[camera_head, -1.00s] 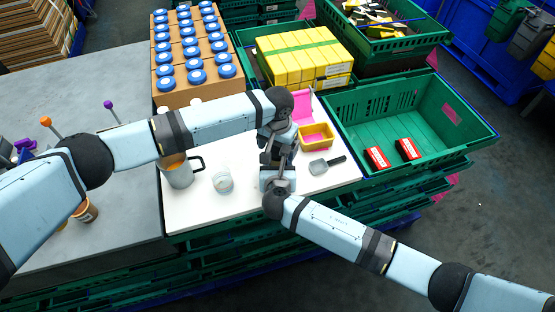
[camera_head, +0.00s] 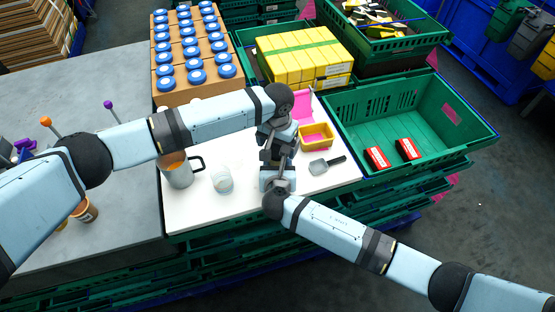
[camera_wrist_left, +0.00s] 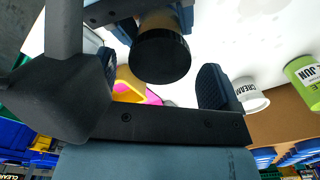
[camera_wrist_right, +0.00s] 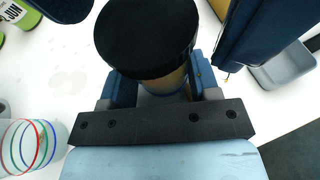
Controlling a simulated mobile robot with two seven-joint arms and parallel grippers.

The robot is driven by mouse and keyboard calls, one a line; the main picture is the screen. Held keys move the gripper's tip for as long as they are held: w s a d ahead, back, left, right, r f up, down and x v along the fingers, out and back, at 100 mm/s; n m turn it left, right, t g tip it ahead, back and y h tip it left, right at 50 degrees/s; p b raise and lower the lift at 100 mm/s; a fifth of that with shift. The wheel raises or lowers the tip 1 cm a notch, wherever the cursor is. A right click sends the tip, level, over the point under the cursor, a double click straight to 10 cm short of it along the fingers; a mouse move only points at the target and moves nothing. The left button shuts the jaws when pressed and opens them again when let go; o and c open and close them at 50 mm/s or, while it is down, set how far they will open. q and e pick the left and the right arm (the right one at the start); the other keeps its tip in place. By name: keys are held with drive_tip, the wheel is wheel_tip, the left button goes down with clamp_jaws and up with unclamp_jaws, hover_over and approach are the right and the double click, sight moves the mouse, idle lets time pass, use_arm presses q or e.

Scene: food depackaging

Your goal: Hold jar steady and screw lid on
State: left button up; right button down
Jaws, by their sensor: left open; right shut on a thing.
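A jar of tan contents with a wide black lid (camera_wrist_right: 147,40) is held between the fingers of my right gripper (camera_wrist_right: 160,88). The lid also shows in the left wrist view (camera_wrist_left: 160,56), sitting on top of the jar. My left gripper (camera_wrist_left: 158,85) is open, with its fingers apart on either side of the lid and a gap visible beside it. In the head view my left gripper (camera_head: 278,150) is directly above my right gripper (camera_head: 277,180), and together they hide most of the jar. I cannot tell how tightly the lid sits.
On the white board (camera_head: 215,220) stand a grey mug (camera_head: 180,176) and a clear cup (camera_head: 222,182) to the left. A yellow tray (camera_head: 317,136) and a scoop (camera_head: 322,167) lie to the right. A green crate (camera_head: 350,120) holds red boxes beyond. Free board lies at the front.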

use_arm(q)
wheel_tip(320, 180, up, 4)
drive_tip(key=shift+f, duration=0.25)
drive_tip(key=shift+o, duration=0.2)
drive_tip(key=shift+o, duration=0.8)
wheel_tip(320, 180, up, 12)
use_arm(e)
drive_tip(key=shift+c, duration=1.3)
unclamp_jaws()
drive_tip(key=shift+s, duration=0.15)
use_arm(q)
drive_tip(key=shift+f+b, duration=0.45)
use_arm(e)
drive_tip(key=v, duration=1.3)
drive_tip(key=shift+s+r, duration=0.2)
drive_tip(key=shift+s, duration=0.05)
